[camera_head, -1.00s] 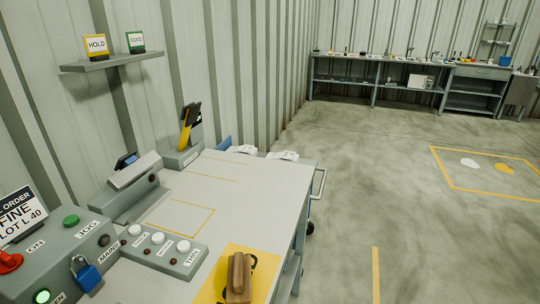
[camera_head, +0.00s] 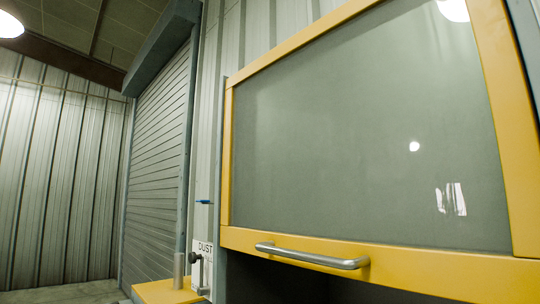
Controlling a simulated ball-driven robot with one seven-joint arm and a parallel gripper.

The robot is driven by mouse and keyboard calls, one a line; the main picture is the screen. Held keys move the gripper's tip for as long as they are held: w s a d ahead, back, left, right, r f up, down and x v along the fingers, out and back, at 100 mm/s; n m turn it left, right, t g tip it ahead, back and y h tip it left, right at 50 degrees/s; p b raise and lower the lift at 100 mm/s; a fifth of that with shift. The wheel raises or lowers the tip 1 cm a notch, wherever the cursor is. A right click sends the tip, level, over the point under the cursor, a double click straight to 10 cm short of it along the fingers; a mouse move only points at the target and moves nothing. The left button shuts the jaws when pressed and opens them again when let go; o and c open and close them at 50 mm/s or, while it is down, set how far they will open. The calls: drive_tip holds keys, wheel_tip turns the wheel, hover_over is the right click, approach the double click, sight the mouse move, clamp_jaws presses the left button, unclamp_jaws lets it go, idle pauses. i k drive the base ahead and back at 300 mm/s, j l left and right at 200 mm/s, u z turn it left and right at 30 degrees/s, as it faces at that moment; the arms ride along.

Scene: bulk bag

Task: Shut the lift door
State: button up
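The lift door (camera_head: 360,130) is a grey glazed panel in a yellow frame. It fills the right half of the head view. A horizontal metal bar handle (camera_head: 312,256) is fixed to its lower yellow rail. Below the rail a dark opening (camera_head: 290,285) shows, so the door stands at least partly raised. What lies inside the opening is too dark to tell. My gripper is not in view.
A grey roller shutter (camera_head: 158,150) stands to the left of the door, shut as far as it shows. A little bare floor (camera_head: 65,293) shows at far left.

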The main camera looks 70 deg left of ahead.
sight(470, 277)
drive_tip(key=l+u, duration=0.1)
drive_tip(key=u, duration=0.35)
drive_tip(key=i+l+u, duration=0.1)
drive_tip(key=u, duration=0.3)
drive_tip(key=l+u, duration=0.15)
drive_tip(key=u, duration=0.3)
drive_tip(key=l+u, duration=0.15)
drive_tip(key=u, duration=0.3)
drive_tip(key=l, duration=0.4)
drive_tip(key=k+u, duration=0.05)
